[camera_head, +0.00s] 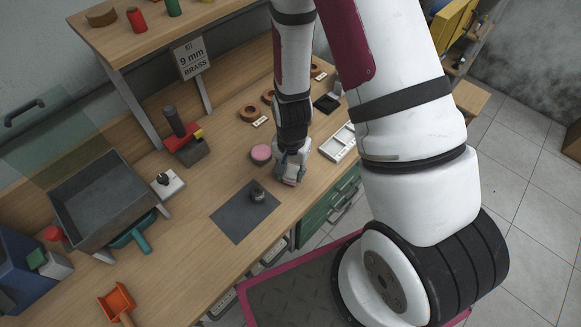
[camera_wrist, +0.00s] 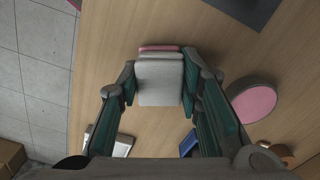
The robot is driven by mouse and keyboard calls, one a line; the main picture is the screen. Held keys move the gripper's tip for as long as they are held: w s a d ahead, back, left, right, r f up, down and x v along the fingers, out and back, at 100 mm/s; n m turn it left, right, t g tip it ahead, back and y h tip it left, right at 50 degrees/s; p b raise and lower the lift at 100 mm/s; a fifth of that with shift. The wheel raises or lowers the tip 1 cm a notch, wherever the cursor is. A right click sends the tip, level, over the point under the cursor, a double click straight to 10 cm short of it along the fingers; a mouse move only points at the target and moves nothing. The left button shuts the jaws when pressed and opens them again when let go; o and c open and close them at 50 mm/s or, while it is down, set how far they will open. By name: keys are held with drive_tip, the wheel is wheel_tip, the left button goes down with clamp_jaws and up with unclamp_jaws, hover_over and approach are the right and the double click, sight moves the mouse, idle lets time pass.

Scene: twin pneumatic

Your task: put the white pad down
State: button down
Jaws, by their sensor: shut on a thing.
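The white pad (camera_wrist: 160,84), a pale block with a pink strip along its far edge, sits between the two fingers in the wrist view. My gripper (camera_wrist: 158,76) is shut on it, with green-lined fingers on either side. In the head view my gripper (camera_head: 290,174) points down at the workbench, right of the dark mat (camera_head: 228,222). There the pad is mostly hidden by the fingers, with a little pink showing low down. I cannot tell whether the pad touches the wood.
A pink round disc (camera_head: 261,153) lies just left of my gripper; it also shows in the wrist view (camera_wrist: 252,104). A small metal part (camera_head: 258,196) stands on the mat. A white compartment tray (camera_head: 339,143) lies to the right. Bare wood surrounds the pad toward the bench's front edge.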

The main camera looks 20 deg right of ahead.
drive_tip(key=shift+w+f, duration=0.15)
drive_tip(key=shift+f, duration=0.25)
drive_tip(key=shift+r, duration=0.1)
drive_tip(key=c, duration=1.1)
unclamp_jaws()
